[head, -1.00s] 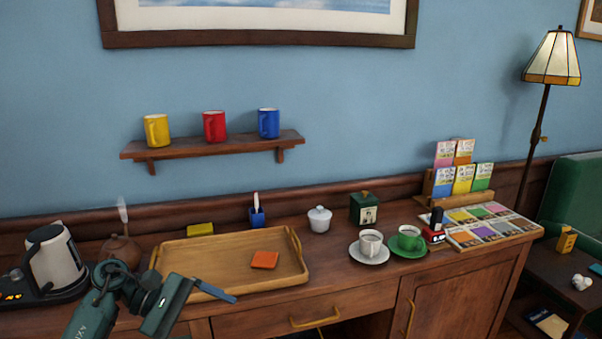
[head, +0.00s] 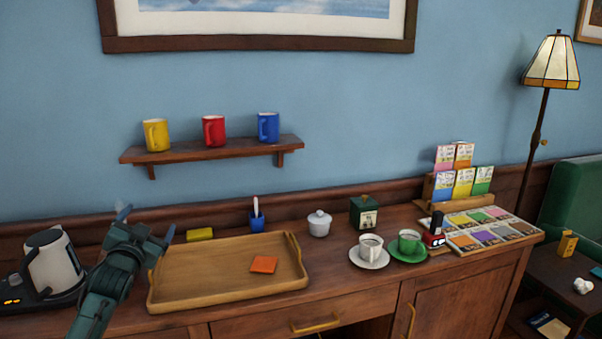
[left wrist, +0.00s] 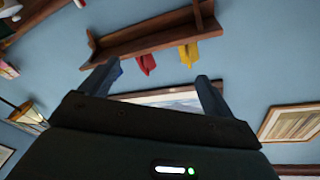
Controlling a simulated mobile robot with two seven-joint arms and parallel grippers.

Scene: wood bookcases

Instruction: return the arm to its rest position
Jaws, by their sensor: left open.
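My left gripper (head: 146,222) is open and empty, pointing up at the left, in front of the tray's left end. In the left wrist view its two fingers (left wrist: 155,90) stand apart with only the wall and a framed picture between them. My left arm comes in from the lower left. My right gripper is not in view.
A wooden tray (head: 225,294) with an orange packet (head: 264,264) lies to the right of the arm. A kettle (head: 55,264) stands close on its left. A wall shelf (head: 212,151) holds three mugs. Open air lies above the tray.

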